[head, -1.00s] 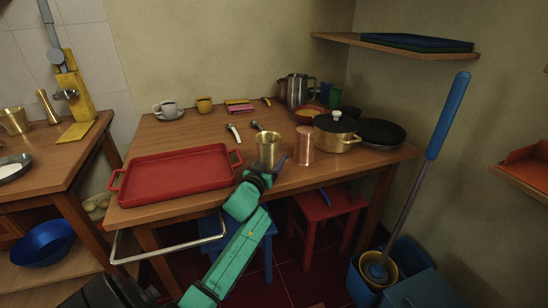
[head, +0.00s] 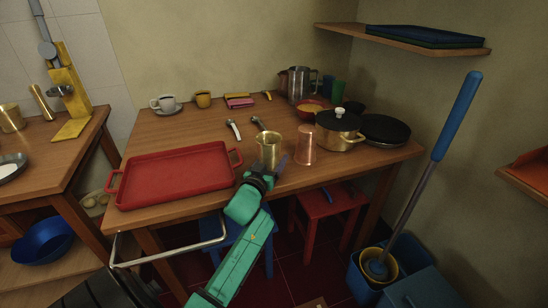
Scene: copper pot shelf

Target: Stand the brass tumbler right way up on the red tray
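The brass tumbler (head: 269,146) is near the front edge of the wooden table, its open mouth facing up. My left gripper (head: 267,172), on the green arm, is at the tumbler's lower part. The gripper covers the tumbler's base, so I cannot tell whether the fingers grip it or whether it touches the table. The red tray (head: 205,186) lies empty on the table to the left, with a handle at each end. My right gripper is not in view.
A copper cup (head: 306,146) stands just right of the tumbler. Behind it are a lidded brass pot (head: 338,134) and a black pan (head: 385,130). Utensils (head: 234,130) lie behind the tumbler. A cup on a saucer (head: 166,104) and a yellow mug (head: 203,100) are at the back.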

